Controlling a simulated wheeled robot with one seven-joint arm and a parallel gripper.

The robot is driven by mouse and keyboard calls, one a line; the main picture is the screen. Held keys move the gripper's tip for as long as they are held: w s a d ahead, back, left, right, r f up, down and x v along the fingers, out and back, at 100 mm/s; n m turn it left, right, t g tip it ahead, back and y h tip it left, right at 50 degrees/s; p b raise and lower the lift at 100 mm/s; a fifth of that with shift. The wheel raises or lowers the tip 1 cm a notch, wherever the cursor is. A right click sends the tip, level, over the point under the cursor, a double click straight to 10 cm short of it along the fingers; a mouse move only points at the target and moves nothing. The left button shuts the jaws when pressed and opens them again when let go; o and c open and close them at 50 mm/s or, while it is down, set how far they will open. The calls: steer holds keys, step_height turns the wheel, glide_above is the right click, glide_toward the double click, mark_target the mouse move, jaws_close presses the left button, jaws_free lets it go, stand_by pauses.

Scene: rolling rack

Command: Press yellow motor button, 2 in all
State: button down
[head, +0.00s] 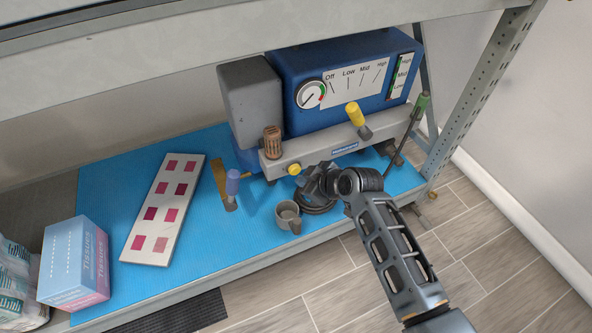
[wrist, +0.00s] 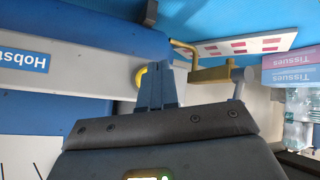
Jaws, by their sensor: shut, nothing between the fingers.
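The yellow motor button (head: 294,169) is a small round knob on the front of the grey lower body of the blue machine (head: 345,70). In the wrist view the yellow button (wrist: 139,76) shows just left of my fingers, partly hidden by them. My gripper (head: 309,180) is shut and empty, close to the right of the button in the head view. In the wrist view its two fingers (wrist: 158,68) lie together with their tips beside the button. I cannot tell whether they touch it.
A larger yellow knob (head: 356,114) and a brown knob (head: 272,141) stand on the machine. A grey cup (head: 288,215), a blue-handled tool (head: 232,185), a sample board (head: 163,210) and a tissue box (head: 75,262) are on the blue shelf mat. The upper shelf edge (head: 150,55) hangs above.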

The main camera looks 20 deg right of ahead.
steer(key=s+p, duration=0.2)
steer(key=s, duration=0.3)
stand_by(0.4)
steer(key=shift+f, duration=0.1)
stand_by(2.3)
steer(key=shift+s+d+f+m+t+y+b, duration=0.15)
steer(key=shift+s+m+y+b, duration=0.3)
steer(key=shift+s+m+y, duration=0.45)
steer(key=shift+s+m+t+y+b, duration=0.25)
steer(key=shift+s+m+y+b, duration=0.2)
steer(key=shift+s+y, duration=0.75)
steer(key=shift+w, duration=0.25)
